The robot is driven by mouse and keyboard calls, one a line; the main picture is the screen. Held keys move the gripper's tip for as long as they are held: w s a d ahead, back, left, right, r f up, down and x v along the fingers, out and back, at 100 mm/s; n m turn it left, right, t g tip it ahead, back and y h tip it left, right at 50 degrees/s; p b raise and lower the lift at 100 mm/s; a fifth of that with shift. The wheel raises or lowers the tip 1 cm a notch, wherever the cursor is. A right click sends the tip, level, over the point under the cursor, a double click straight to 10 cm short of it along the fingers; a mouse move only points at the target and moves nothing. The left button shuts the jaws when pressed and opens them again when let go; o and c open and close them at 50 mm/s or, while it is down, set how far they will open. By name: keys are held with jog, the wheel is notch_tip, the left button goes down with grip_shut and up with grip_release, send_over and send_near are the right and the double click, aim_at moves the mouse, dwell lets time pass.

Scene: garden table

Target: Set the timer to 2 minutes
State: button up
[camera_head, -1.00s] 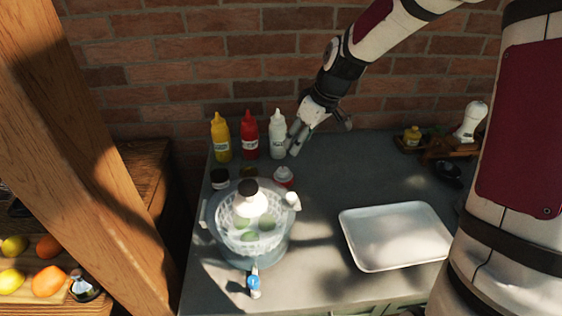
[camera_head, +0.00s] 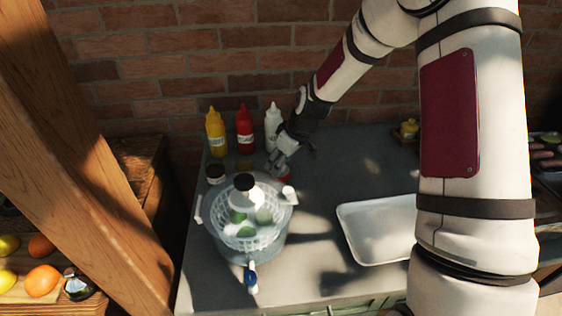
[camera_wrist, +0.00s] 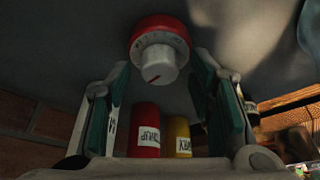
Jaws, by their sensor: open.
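The timer (camera_wrist: 160,45) is red with a white dial in the wrist view, and a red mark shows on the dial. It stands on the grey table, and in the head view the timer (camera_head: 282,190) shows as a small red and white shape just right of the bowl, partly hidden. My gripper (camera_wrist: 163,75) is open, with one finger on each side of the timer's dial in the picture. I cannot tell whether the fingers touch it. In the head view my gripper (camera_head: 277,172) is low over the table at the timer.
A yellow bottle (camera_head: 215,133), a red bottle (camera_head: 245,130) and a white bottle (camera_head: 272,125) stand by the brick wall. A clear bowl with a basket (camera_head: 205,212) is close in front of the gripper. A white tray (camera_head: 350,232) lies to the right.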

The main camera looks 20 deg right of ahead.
jog(key=c, duration=1.2)
jog(key=shift+o, duration=0.2)
jog(key=shift+f, duration=0.1)
jog(key=m, duration=0.2)
jog(key=m+h+b, duration=0.1)
jog(key=m, duration=0.1)
jog(key=shift+a+t+h, duration=0.15)
jog(key=shift+t+h, duration=0.15)
jog(key=shift+m+h, duration=0.6)
jog(key=shift+m, duration=1)
